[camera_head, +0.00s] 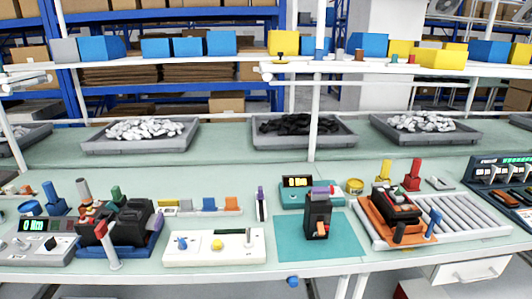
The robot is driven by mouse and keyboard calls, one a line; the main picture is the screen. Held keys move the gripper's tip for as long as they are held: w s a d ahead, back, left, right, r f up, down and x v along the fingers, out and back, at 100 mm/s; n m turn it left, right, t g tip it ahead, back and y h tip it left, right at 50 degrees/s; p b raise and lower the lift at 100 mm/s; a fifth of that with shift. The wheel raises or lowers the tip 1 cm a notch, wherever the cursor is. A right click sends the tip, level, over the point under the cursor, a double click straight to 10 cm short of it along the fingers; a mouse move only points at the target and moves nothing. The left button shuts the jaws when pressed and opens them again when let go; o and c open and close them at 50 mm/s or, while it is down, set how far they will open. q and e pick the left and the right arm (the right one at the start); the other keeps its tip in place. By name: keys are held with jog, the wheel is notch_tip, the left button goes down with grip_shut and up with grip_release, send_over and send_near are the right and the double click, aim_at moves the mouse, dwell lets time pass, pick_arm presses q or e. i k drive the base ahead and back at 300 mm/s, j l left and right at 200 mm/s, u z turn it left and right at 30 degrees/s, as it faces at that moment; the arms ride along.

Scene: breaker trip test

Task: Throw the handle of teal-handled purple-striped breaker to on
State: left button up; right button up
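A black breaker-like block (317,218) stands upright on a teal mat (345,236) at the centre front, with an orange part low on its face and purple at its top. Another black unit (128,222) sits in a blue holder at the left, with a green knob-like piece (116,194) and a purple piece (155,222) at its side. A third black unit (394,204) sits on an orange base at the right. I cannot make out which one has a teal handle and purple stripe, nor any handle position. Neither gripper shows in the head view.
A teal meter (292,199) with a lit display stands behind the mat. A white panel (213,249) with knobs lies left of it. A grey roller tray (455,218) is at right. Grey bins (138,148) line the back. Some bench behind the front row is clear.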

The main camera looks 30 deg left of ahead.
aim_at(111, 205)
jog(key=u, duration=1.95)
